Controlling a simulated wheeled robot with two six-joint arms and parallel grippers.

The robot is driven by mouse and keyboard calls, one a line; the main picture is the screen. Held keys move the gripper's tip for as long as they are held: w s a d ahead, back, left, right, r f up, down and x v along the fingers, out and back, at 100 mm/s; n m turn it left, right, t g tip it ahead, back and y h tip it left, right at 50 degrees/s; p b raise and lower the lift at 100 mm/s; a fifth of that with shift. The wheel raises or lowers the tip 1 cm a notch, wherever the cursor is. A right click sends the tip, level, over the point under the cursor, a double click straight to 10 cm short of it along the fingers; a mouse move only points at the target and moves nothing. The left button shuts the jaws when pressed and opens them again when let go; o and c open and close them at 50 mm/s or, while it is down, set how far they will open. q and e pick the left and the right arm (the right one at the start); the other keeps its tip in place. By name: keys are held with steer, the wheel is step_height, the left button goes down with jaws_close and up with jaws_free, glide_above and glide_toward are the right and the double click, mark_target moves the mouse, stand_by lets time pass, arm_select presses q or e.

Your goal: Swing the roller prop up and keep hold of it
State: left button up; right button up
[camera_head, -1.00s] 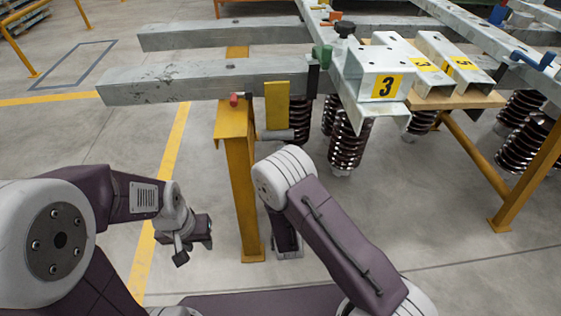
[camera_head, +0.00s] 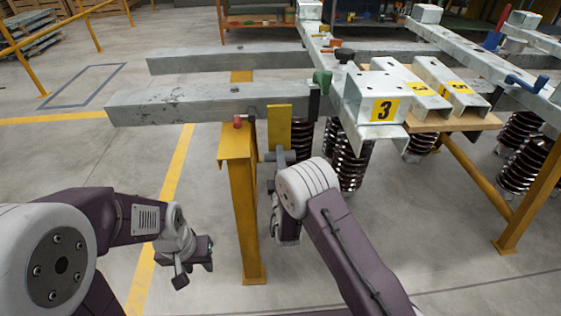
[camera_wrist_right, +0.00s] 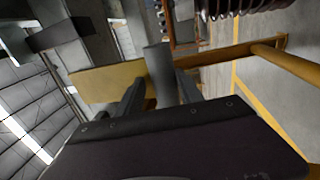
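The roller prop is a yellow plate (camera_head: 278,127) with a grey roller (camera_head: 284,156) at its lower end. It hangs down beside the yellow post, under the front beam. My right gripper (camera_wrist_right: 160,85) is open, with one dark finger on each side of the grey roller (camera_wrist_right: 154,70) in the right wrist view; contact cannot be made out. In the head view my own right wrist hides most of this gripper. My left gripper (camera_head: 192,268) is low at the left, away from the prop; its opening is unclear.
The yellow post (camera_head: 243,210) stands close to my right arm. Brown ribbed insulators (camera_head: 348,160) hang to the right.

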steer(key=shift+w+d+r, duration=0.15)
steer(key=shift+w+r, duration=0.1)
jaws_close()
